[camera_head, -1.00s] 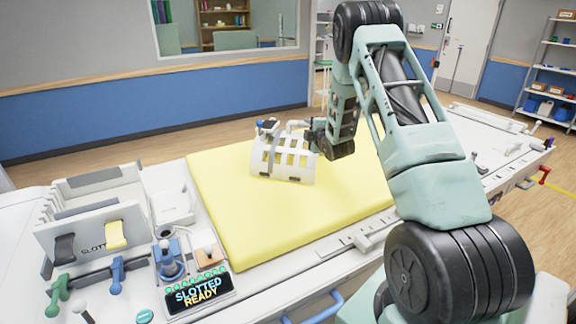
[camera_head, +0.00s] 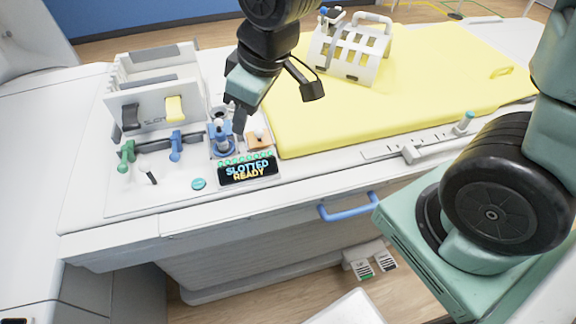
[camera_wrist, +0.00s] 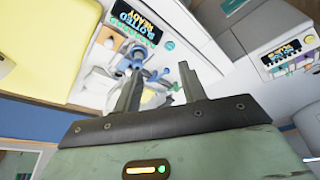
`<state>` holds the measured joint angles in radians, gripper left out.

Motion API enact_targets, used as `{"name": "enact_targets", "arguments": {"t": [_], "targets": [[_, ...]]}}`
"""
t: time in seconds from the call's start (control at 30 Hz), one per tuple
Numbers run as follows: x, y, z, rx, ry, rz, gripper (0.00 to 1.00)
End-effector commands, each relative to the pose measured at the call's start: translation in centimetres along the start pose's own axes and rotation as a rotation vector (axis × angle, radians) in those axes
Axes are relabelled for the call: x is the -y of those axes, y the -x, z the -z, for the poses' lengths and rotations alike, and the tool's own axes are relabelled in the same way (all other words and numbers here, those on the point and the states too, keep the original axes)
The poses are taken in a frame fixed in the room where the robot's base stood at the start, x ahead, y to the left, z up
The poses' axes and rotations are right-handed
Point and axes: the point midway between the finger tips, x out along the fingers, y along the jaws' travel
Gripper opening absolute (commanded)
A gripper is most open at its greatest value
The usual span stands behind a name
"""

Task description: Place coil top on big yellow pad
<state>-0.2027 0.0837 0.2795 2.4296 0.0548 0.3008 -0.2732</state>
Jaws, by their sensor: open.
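The coil top (camera_head: 348,52), a white slotted half-cylinder with a handle and a small blue-and-black fitting, sits on the big yellow pad (camera_head: 390,112) near its back left. The pad also shows at the upper left of the wrist view (camera_wrist: 45,40). My gripper (camera_head: 277,105) is open and empty, apart from the coil top, down and left of it in the head view. It hangs over the area near the pad's left end. In the wrist view my two fingers (camera_wrist: 160,76) stand apart, with a blue post fitting (camera_wrist: 128,62) just beyond them.
A slotted white rack (camera_head: 150,85) with black and yellow tabs stands left of the pad. Before it are green and blue levers (camera_head: 175,146), the blue post and a display (camera_head: 247,170) reading "SLOTTED READY". A blue handle (camera_head: 348,207) juts from the table's front.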

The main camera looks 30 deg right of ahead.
Motion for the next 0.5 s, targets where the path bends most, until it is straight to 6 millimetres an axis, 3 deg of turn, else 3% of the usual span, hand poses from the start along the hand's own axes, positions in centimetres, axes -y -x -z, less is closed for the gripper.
{"name": "enact_targets", "arguments": {"t": [0.03,0.1,0.2,0.33,0.5], "targets": [[3.0,1.1,-1.8,0.054,0.005,0.029,0.41],[6.1,2.3,-4.5,0.136,-0.006,0.056,0.41],[8.9,3.7,-7.6,0.227,-0.019,0.072,0.41],[10.4,4.6,-9.8,0.290,-0.028,0.073,0.41],[10.6,4.7,-10.2,0.302,-0.032,0.073,0.41]]}}
